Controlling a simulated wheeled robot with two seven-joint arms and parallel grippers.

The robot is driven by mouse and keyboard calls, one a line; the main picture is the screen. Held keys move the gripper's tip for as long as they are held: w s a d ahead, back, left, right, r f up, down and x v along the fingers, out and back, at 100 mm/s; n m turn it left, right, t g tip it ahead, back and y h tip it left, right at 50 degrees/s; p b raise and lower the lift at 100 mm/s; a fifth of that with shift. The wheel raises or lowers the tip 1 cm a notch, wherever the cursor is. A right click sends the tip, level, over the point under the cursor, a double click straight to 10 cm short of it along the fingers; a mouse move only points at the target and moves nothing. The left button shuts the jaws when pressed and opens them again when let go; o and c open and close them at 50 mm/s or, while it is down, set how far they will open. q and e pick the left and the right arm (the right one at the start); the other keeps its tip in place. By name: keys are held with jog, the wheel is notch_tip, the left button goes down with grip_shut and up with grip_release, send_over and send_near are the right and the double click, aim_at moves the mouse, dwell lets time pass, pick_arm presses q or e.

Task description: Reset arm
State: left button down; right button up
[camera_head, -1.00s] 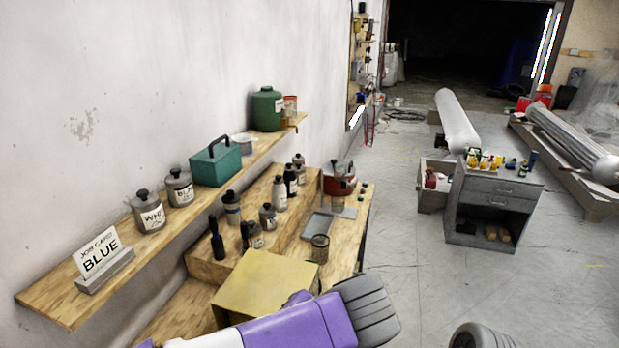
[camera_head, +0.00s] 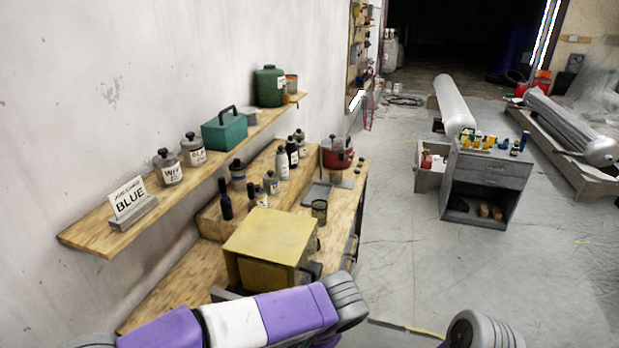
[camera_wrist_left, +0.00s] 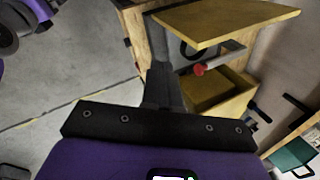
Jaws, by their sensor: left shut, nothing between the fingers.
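My left arm (camera_head: 235,322) comes in low from the left in the head view, in front of the bench and the yellow box (camera_head: 268,240). Its fingertips cannot be made out there. In the left wrist view my left gripper (camera_wrist_left: 165,85) is shut and empty. The yellow box shows just beyond it in that view (camera_wrist_left: 225,22), its near side open, with a small red-tipped part (camera_wrist_left: 200,69) at the opening. I cannot tell whether the fingers touch the box. My right gripper is not in view.
Bottles and a red pot (camera_head: 337,153) stand on the wooden bench (camera_head: 165,295). A wall shelf (camera_head: 85,238) holds a BLUE job card (camera_head: 128,198), jars, a teal toolbox (camera_head: 224,131) and a green canister (camera_head: 270,86). A grey cabinet (camera_head: 485,175) stands right, with clear floor before it.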

pick_arm(q)
jog(key=s+f+n+g+h+b, duration=0.2)
jog(key=s+f+h, duration=0.1)
jog(key=f, duration=1.2)
jog(key=s+f+n+g+h+b, duration=0.2)
jog(key=s+f+g+h+b, duration=0.15)
jog(key=f, duration=1.25)
jog(key=s+a+f+n+t+b, duration=0.1)
jog(key=s+a+f+n, duration=0.2)
jog(key=f, duration=0.4)
jog(key=s+a+f+n+t+h+b, duration=0.1)
jog(key=s+a+f+n+t, duration=0.1)
jog(key=f, duration=0.5)
jog(key=shift+s+a+f+n+b, duration=0.3)
jog(key=shift+s+a+n, duration=0.45)
jog(key=shift+a, duration=0.5)
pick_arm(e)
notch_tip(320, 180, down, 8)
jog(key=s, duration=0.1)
pick_arm(q)
jog(key=shift+w+t+h, duration=0.1)
jog(key=shift+t+h, duration=0.15)
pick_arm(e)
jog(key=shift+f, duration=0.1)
